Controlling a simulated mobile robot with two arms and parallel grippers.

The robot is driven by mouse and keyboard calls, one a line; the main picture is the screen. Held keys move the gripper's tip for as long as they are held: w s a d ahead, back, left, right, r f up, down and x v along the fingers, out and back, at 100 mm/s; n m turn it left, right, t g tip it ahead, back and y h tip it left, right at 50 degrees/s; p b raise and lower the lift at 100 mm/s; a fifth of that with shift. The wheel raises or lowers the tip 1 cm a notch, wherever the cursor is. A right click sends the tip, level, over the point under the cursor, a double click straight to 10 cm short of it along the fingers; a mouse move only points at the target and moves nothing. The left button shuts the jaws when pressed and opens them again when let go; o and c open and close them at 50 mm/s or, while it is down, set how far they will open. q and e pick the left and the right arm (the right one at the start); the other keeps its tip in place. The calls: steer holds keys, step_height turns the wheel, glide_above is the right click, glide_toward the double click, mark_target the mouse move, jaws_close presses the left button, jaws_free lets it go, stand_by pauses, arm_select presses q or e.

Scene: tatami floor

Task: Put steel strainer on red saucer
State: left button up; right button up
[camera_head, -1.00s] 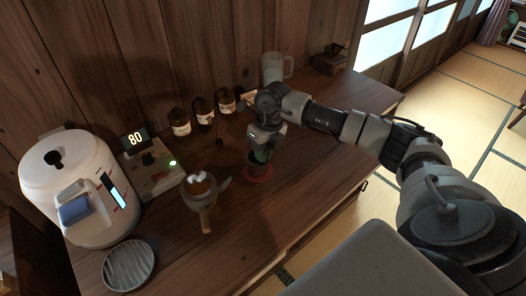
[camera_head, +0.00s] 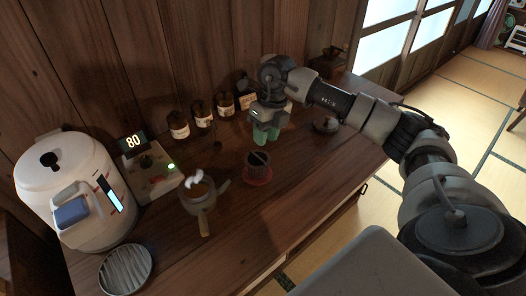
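The red saucer (camera_head: 257,181) lies on the wooden counter near the middle of the view. A small dark cylindrical vessel, which looks like the steel strainer (camera_head: 258,162), stands upright on it, with a bar across its top. My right gripper (camera_head: 270,136) hangs above the counter, behind and slightly right of the saucer, apart from it. Its green fingertips look spread, with nothing seen between them. My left gripper is not in view.
A teapot with a side handle (camera_head: 200,192) stands left of the saucer. A ridged round dish (camera_head: 125,268) lies front left. A dark lid-like object (camera_head: 326,125) lies right.

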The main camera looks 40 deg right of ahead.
steer(key=r, duration=0.2)
steer(key=d+r, duration=0.1)
steer(key=r, duration=0.2)
steer(key=shift+r, duration=0.1)
stand_by(0.4)
